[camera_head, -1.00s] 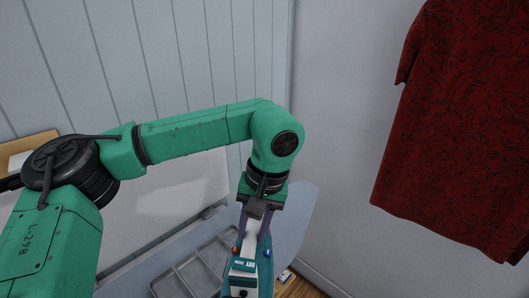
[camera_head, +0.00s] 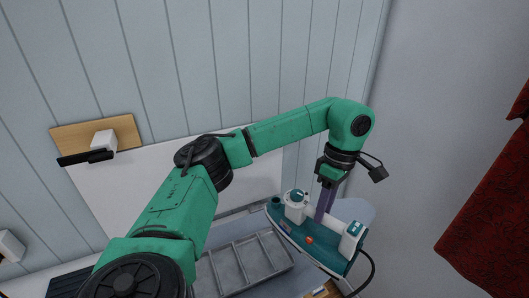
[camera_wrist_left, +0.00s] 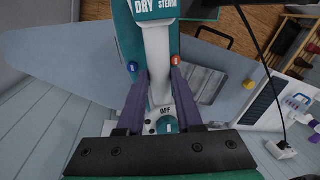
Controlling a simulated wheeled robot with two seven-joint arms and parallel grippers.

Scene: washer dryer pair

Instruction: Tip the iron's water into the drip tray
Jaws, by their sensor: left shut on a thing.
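The iron (camera_head: 327,250) is teal and white, with a red and a blue button and a dark cord. My left gripper (camera_head: 325,212) is shut on its white handle. In the left wrist view, the fingers (camera_wrist_left: 157,78) stand on both sides of the handle of the iron (camera_wrist_left: 157,55), which bears "DRY", "STEAM" and "OFF" marks. The drip tray (camera_head: 262,279) is a grey divided metal tray, left of and below the iron in the head view. The iron's left end is close to the tray's right side. No water shows. My right gripper is out of view.
A pale blue-grey ironing board (camera_head: 357,209) lies beneath the iron; it also shows in the left wrist view (camera_wrist_left: 60,65). A wooden wall shelf (camera_head: 72,138) holds a white item. A red shirt (camera_head: 487,235) hangs at the right.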

